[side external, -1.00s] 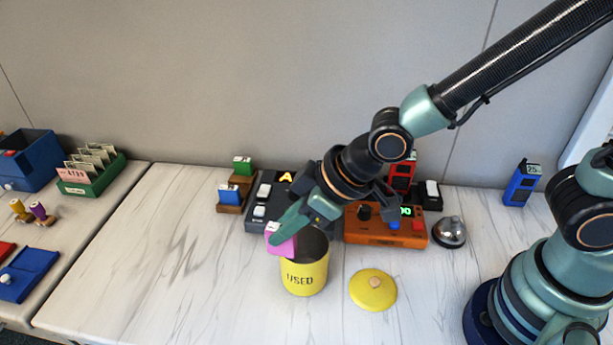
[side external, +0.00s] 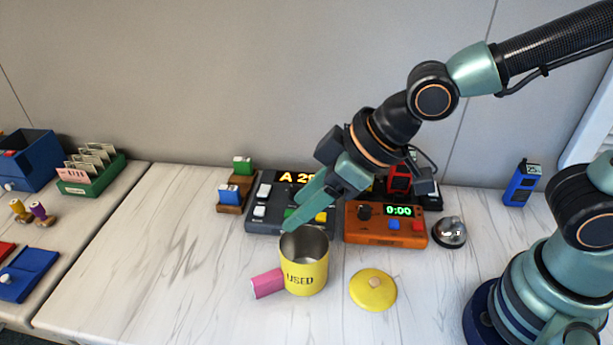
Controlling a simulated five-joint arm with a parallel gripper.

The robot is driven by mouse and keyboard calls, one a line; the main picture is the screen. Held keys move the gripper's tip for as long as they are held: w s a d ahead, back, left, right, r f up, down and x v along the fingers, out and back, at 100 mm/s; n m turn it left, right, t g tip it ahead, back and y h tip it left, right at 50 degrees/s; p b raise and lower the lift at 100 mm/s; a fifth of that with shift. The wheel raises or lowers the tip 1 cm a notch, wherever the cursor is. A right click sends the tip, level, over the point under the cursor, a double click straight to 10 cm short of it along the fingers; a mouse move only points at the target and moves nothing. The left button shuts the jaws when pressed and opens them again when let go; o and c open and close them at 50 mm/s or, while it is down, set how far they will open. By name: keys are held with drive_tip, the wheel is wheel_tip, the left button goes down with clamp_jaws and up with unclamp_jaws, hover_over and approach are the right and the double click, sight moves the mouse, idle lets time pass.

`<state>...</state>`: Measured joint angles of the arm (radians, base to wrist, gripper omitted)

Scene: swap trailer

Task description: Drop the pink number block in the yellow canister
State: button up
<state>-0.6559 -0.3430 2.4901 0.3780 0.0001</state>
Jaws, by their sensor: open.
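The pink number block (side external: 267,284) lies on the table outside the canister, close by its left side; I cannot tell if they touch. The yellow canister (side external: 306,278), marked USED, stands upright with its mouth uncovered, and the visible part of its inside looks empty. Its yellow lid (side external: 373,290) with a small knob lies on the table to the right. My gripper (side external: 294,222) is open and empty, above and behind the canister's mouth. It hides part of the dark console behind it.
A dark console (side external: 262,216) with a lit display and an orange timer box (side external: 385,232) stand behind the canister. A bell (side external: 449,232) is at the right. Green and blue blocks sit on a brown stepped stand (side external: 234,207).

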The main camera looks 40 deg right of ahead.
drive_tip(key=v, duration=0.7)
drive_tip(key=w+d+m+h, duration=0.1)
drive_tip(key=d+m+h, duration=0.1)
drive_tip(key=d, duration=0.8)
drive_tip(key=w+d+m+h, duration=0.1)
drive_tip(key=d+m, duration=0.4)
drive_tip(key=d, duration=0.5)
drive_tip(key=shift+w+m+h, duration=0.3)
drive_tip(key=shift+h, duration=0.4)
drive_tip(key=shift+f, duration=0.1)
drive_tip(key=shift+o, duration=0.6)
drive_tip(key=shift+a, duration=0.1)
